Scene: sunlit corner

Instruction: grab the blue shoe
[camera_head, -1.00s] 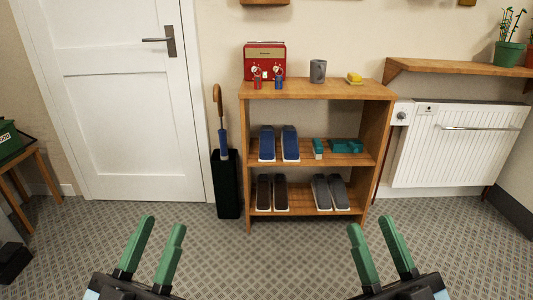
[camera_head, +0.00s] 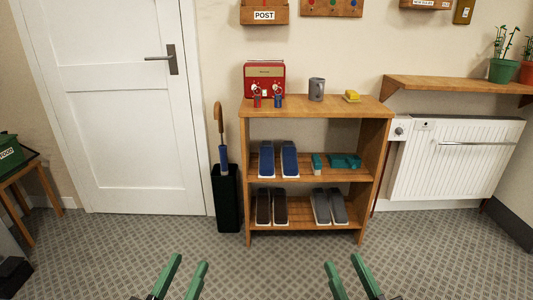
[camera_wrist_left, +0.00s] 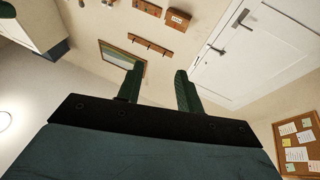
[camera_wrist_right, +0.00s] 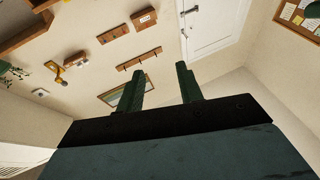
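A pair of blue shoes stands on the middle shelf of the wooden rack, the left blue shoe (camera_head: 267,160) beside the right blue shoe (camera_head: 289,160), both with light soles. My left gripper (camera_head: 188,264) is open and empty, low in the head view, in front of the rack and left of it. My right gripper (camera_head: 342,264) is open and empty, low and in front of the rack's right part. The wrist views show the open left fingers (camera_wrist_left: 158,84) and open right fingers (camera_wrist_right: 162,86) with nothing between them; no shoes show there.
The wooden rack (camera_head: 320,105) carries a red radio (camera_head: 264,80), a grey mug (camera_head: 316,89) and a yellow item (camera_head: 352,96) on top. Teal items (camera_head: 345,160) share the middle shelf. Dark shoes (camera_head: 271,206) and grey shoes (camera_head: 329,206) stand below. An umbrella stand (camera_head: 226,200) is left. Floor in front is clear.

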